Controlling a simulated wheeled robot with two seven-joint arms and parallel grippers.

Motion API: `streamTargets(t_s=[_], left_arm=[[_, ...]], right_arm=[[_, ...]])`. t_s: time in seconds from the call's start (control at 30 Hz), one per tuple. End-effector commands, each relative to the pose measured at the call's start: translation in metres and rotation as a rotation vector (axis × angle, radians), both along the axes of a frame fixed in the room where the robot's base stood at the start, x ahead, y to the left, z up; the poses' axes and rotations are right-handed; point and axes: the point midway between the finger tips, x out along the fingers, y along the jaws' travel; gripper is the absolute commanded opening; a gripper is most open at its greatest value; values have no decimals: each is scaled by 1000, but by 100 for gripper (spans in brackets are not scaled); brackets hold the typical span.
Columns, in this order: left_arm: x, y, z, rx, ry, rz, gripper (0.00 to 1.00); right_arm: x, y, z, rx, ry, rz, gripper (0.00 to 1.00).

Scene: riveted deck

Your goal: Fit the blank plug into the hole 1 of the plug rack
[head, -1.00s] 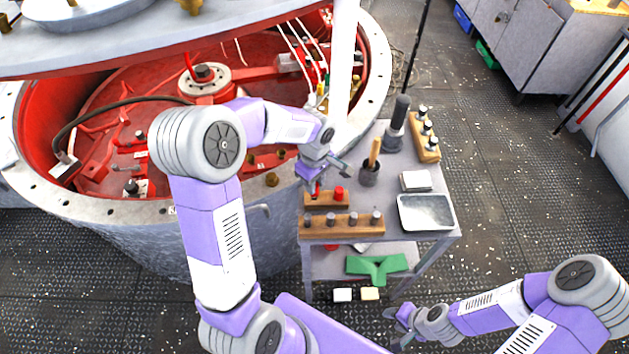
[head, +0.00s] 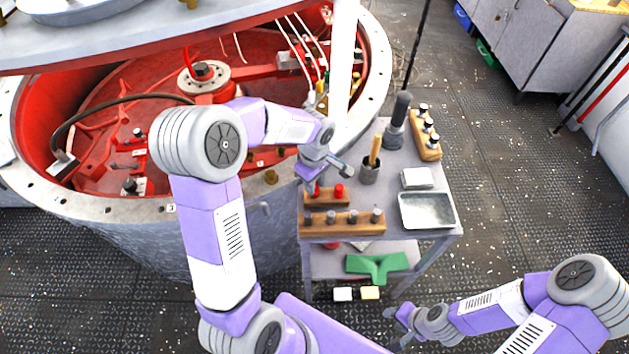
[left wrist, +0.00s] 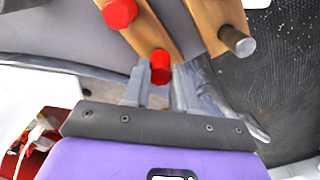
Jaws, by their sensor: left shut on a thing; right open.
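My left gripper (head: 313,185) is shut on a red plug (head: 316,189) at the left end of a short wooden rack (head: 328,200). In the left wrist view the red plug (left wrist: 160,66) sits between the two fingers, over the end of the wood. I cannot tell whether it is seated in a hole. A second red plug (head: 339,191) stands in the same rack to the right. A longer wooden rack (head: 342,226) in front holds several grey plugs. Hole numbers are not readable. My right gripper (head: 395,328) is open and empty, low over the floor.
The grey cart top also carries a metal tray (head: 427,210), a white block (head: 417,178), a cup with a wooden handle (head: 370,172), a dark upright tool (head: 397,122) and a rack of dark-and-white pieces (head: 426,137). The large red-lined drum (head: 120,215) stands close at left.

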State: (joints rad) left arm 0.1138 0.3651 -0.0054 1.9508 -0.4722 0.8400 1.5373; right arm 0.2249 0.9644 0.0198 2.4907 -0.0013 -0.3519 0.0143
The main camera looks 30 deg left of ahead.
Motion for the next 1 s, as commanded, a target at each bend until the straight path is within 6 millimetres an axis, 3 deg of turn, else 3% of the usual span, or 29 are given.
streamTargets(t_s=[1.0], left_arm=[[0, 0, -9, 0, 0, 0, 0]], right_arm=[[0, 0, -8, 0, 0, 0, 43]])
